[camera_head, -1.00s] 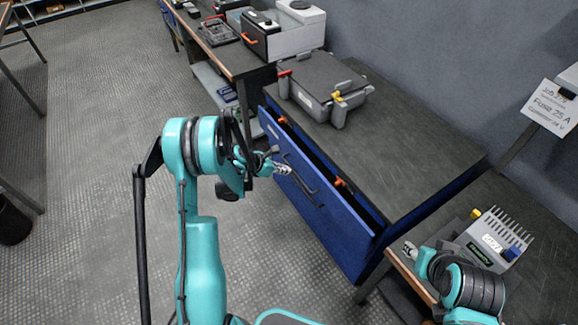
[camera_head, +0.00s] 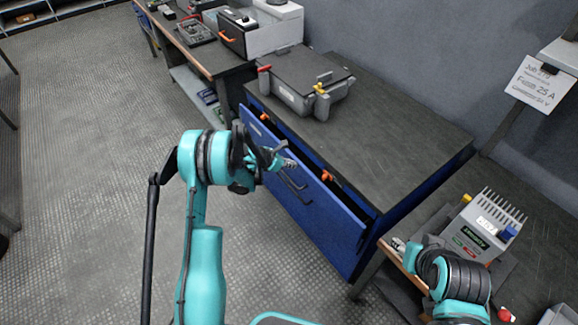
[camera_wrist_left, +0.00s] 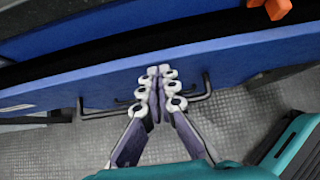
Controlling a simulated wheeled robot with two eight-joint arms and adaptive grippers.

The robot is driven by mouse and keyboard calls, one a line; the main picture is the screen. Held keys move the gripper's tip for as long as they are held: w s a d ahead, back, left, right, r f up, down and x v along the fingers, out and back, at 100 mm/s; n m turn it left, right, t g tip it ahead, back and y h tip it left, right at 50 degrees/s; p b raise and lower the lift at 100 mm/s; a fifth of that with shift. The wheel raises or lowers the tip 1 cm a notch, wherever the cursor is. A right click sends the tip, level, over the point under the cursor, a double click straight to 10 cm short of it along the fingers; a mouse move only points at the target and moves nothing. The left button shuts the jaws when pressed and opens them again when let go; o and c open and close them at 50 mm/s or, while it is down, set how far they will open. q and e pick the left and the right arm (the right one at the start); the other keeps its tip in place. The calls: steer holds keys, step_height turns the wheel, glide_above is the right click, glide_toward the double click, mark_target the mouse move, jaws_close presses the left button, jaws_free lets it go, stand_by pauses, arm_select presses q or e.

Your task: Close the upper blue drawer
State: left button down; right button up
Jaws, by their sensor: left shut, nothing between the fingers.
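The upper blue drawer (camera_head: 316,222) is partly open in the blue cabinet under a dark top. A dark gap shows behind its front, with orange items (camera_head: 327,176) inside. Its black handle (camera_head: 296,186) is on the front face. My left gripper (camera_head: 289,163) is shut and empty, with its tips at the upper part of the drawer front. In the left wrist view the shut fingertips (camera_wrist_left: 160,80) overlap the blue front (camera_wrist_left: 235,65) near its top edge; contact cannot be told. My right gripper (camera_head: 399,245) is small at the lower right, its fingers unclear.
A grey case (camera_head: 305,75) stands on the cabinet top (camera_head: 385,125). A grey finned device (camera_head: 478,228) sits on the bench at right, close to my right arm. Another bench with tools (camera_head: 195,32) is at the back left. The floor at left is clear.

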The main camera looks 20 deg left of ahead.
arm_select(q)
steer(key=w+d, duration=0.1)
steer(key=w, duration=0.1)
steer(key=w+d, duration=0.2)
steer(key=shift+r, duration=0.15)
steer(key=shift+w+d, duration=0.1)
